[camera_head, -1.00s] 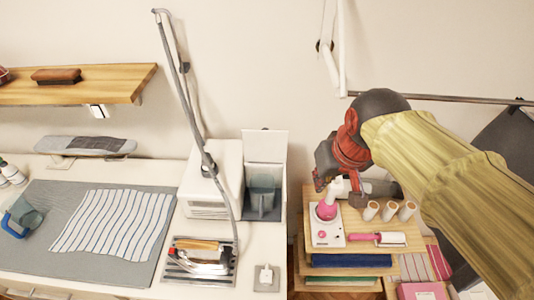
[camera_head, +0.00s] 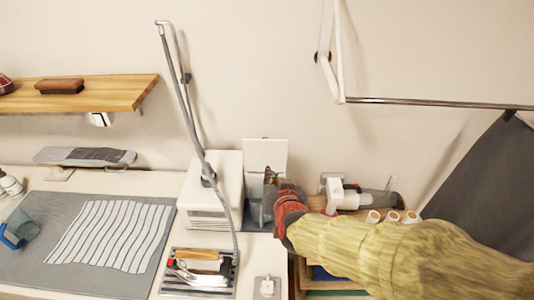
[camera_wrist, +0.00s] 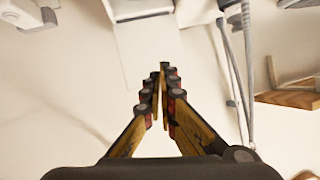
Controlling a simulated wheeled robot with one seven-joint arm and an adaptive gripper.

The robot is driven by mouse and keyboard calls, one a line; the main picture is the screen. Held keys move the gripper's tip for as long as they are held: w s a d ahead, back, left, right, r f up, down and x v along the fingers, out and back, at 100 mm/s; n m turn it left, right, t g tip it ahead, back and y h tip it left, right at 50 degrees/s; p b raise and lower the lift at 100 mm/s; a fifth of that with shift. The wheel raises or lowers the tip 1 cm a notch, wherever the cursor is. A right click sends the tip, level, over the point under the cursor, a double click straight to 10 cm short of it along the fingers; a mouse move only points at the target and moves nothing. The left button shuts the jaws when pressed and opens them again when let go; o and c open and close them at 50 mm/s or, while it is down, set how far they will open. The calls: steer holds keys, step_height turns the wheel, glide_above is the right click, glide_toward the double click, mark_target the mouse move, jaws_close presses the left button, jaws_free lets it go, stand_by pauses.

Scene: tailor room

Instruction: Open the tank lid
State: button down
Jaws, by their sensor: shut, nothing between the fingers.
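The tank (camera_head: 254,212) is a grey translucent container beside the white steam station (camera_head: 212,190) on the worktop. A flat white panel, which looks like the tank lid (camera_head: 266,152), stands upright at its back. My gripper (camera_head: 270,176) is in front of the tank and lid in the head view and hides much of the tank. In the wrist view my gripper (camera_wrist: 162,72) has its fingers together, with nothing between them. Whether it touches the lid cannot be told.
A grey hose stand (camera_head: 190,100) rises left of the tank. An iron (camera_head: 195,272) rests on a metal stand in front. Several thread spools (camera_head: 392,217) and a white handheld tool (camera_head: 346,192) are to the right. A wooden shelf (camera_head: 100,92) is on the wall.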

step_height(320, 180, down, 3)
steer(key=w+a+t+h, duration=0.2)
steer(key=a+t, duration=0.1)
steer(key=t+h, duration=0.1)
steer(key=t, duration=0.2)
glide_toward(263, 146)
steer(key=w, duration=0.6)
steer(key=shift+w+r+p, duration=0.15)
steer(key=shift+w+p, duration=0.2)
steer(key=shift+w, duration=0.05)
steer(key=shift+w+r+g+p, duration=0.5)
steer(key=shift+w+g+p, duration=0.3)
steer(key=shift+p, duration=0.35)
steer(key=shift+w+f+b, duration=0.2)
steer(key=shift+w+b, duration=0.3)
steer(key=shift+w, duration=0.55)
